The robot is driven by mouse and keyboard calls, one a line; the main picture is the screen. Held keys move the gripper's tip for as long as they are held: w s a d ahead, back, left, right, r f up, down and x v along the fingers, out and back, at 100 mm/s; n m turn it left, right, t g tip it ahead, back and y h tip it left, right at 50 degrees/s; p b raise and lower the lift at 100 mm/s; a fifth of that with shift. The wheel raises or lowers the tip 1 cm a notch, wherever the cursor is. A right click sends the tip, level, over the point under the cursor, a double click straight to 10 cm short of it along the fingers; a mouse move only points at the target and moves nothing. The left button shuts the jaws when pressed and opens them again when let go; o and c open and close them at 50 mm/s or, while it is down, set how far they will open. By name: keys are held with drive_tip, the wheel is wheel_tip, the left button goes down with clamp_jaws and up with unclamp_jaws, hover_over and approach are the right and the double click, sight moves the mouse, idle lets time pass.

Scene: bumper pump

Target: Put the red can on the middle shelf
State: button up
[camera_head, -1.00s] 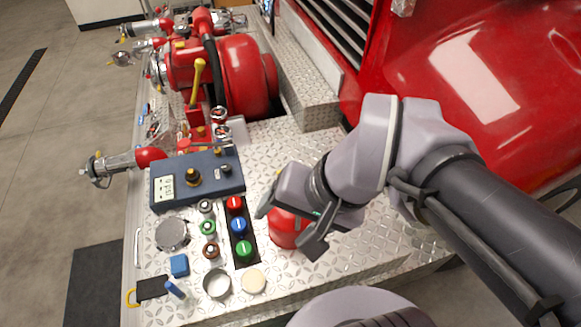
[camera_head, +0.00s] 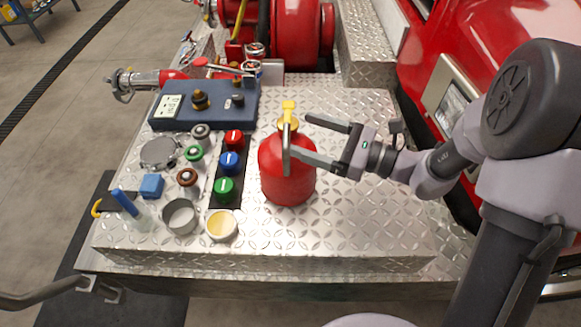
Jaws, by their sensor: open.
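The red can (camera_head: 288,178) stands upright on the diamond-plate bumper deck. It has a yellow cap on top and a grey handle or spout near its neck. My gripper (camera_head: 295,138) reaches in from the right at the height of the can's neck. Its two fingers are spread apart, one beyond the can's top and one on the near side, with the neck between or close to them. I cannot tell whether either finger touches the can. No middle shelf can be made out in this view.
Left of the can are red, blue and green knobs (camera_head: 229,161), a blue control box (camera_head: 205,103), a blue cube (camera_head: 152,186), a metal cup (camera_head: 180,216) and a yellow-topped round tin (camera_head: 221,226). The deck (camera_head: 350,225) right of the can is bare. A red pump (camera_head: 275,35) stands behind.

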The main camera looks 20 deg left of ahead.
drive_tip(key=a, duration=0.2)
drive_tip(key=a+b, duration=0.1)
drive_tip(key=a, duration=0.1)
drive_tip(key=shift+w+a+f, duration=0.1)
drive_tip(key=shift+w, duration=0.2)
clamp_jaws()
